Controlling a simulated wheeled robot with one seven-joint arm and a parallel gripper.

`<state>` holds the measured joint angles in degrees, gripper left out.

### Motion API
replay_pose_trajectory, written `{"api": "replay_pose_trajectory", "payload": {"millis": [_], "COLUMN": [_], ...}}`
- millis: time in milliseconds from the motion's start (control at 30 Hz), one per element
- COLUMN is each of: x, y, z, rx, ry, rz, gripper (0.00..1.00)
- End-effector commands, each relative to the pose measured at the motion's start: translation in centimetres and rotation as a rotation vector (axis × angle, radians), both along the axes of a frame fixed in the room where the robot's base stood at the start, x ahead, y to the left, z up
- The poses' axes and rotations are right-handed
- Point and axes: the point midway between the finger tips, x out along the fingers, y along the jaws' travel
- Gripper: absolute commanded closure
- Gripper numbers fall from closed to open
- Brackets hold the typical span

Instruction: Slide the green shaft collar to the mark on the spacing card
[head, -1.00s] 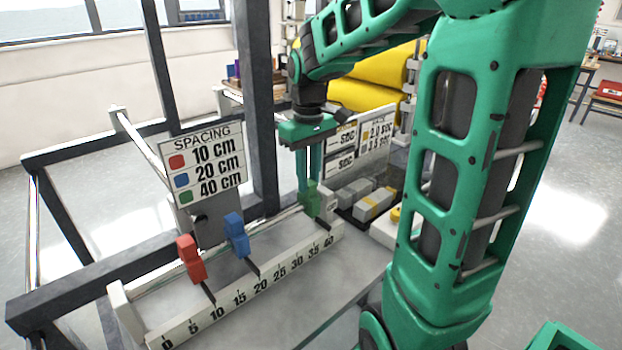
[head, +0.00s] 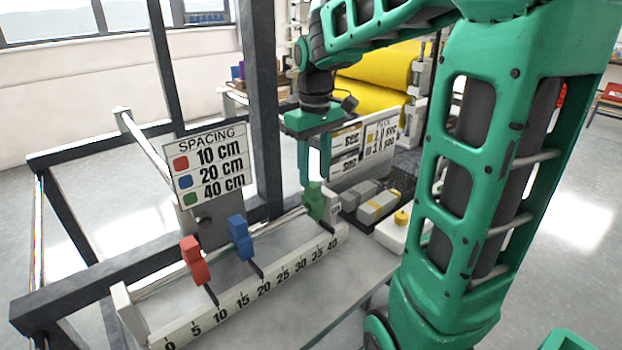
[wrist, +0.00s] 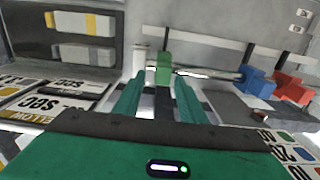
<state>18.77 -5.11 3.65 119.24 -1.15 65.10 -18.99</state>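The green shaft collar (head: 314,202) sits on the rod at the far right end of the ruler (head: 250,294), its dark pointer near the 40 mark. The spacing card (head: 208,164) lists red 10 cm, blue 20 cm and green 40 cm. My gripper (head: 315,182) is above the green collar, fingers apart with a clear gap between them and tips near the collar's top. In the wrist view the green collar (wrist: 163,68) shows beyond and between the two fingers, not visibly clamped.
The red collar (head: 194,262) has its pointer near 10 and the blue collar (head: 240,238) near 20. A dark upright post (head: 262,110) stands behind the rod.

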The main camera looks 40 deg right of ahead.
Motion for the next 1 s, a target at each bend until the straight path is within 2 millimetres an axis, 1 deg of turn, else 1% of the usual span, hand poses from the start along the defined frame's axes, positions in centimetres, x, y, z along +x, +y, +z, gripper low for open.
{"api": "replay_pose_trajectory", "payload": {"millis": [33, 200, 400, 500, 600, 1000], "x": [0.1, 0.2, 0.2, 0.2, 0.1, 0.1], "y": [0.0, 0.0, 0.0, 0.0, 0.0, 0.0], "z": [1.0, 4.3, 7.0, 7.8, 8.1, 8.1], "rx": [-0.001, -0.001, -0.001, 0.000, 0.000, 0.000], "ry": [-0.004, -0.003, -0.001, 0.000, 0.000, 0.001], "rz": [0.000, 0.001, 0.000, -0.001, -0.001, -0.001], "gripper": [0.62, 0.62, 0.62, 0.62, 0.62, 0.62]}}
